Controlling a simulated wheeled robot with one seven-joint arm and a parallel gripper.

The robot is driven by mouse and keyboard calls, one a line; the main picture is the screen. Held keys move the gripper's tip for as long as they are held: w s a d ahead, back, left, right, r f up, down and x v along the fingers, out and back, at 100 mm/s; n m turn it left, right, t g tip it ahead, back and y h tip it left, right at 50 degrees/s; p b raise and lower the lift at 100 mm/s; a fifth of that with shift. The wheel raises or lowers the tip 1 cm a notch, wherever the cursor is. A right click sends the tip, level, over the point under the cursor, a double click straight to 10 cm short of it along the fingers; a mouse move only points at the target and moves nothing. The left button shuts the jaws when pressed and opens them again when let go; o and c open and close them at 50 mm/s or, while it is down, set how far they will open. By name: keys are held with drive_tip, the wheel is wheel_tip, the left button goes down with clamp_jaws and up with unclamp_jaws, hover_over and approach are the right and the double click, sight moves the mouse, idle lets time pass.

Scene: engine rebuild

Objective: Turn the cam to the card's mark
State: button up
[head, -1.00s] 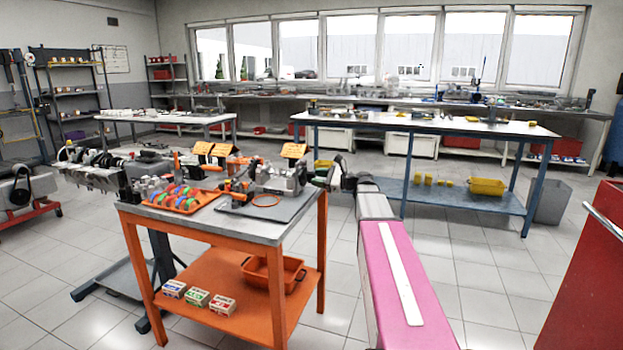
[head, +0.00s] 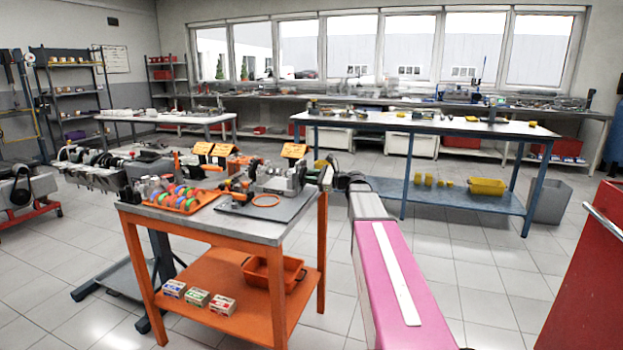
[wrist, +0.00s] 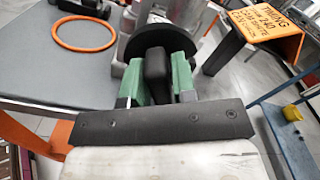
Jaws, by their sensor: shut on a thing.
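The cam unit (head: 275,180) is a grey metal fixture on the orange bench's right side. In the wrist view, a black disc (wrist: 127,48) sits at the end of its metal body, with a dark upright grip block (wrist: 155,65) in front. My gripper (wrist: 157,68) has green-padded fingers on either side of this block and is shut on it. In the head view my gripper (head: 324,177) is small, at the right end of the unit. The orange timing card (head: 294,151) stands behind the unit; it also shows in the wrist view (wrist: 262,25), with print partly legible. The cam's mark is not discernible.
An orange ring (head: 267,200) lies on the grey mat, beside an orange tray (head: 160,205) of coloured rings. More orange cards stand at the back of the bench. A blue bench (head: 420,122) stands behind, and a red cabinet (head: 590,270) at the right. Floor between is clear.

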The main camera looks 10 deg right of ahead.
drive_tip(key=shift+n, duration=0.3)
drive_tip(key=n, duration=0.5)
drive_tip(key=shift+s+f+n, duration=0.1)
drive_tip(key=shift+n, duration=0.2)
drive_tip(key=n, duration=0.5)
drive_tip(key=shift+f, duration=0.15)
drive_tip(key=shift+n, duration=0.4)
drive_tip(key=shift+s, duration=0.1)
drive_tip(key=o, duration=0.8)
drive_tip(key=v, duration=1)
drive_tip(key=shift+s+d, duration=0.2)
drive_tip(key=shift+d, duration=0.1)
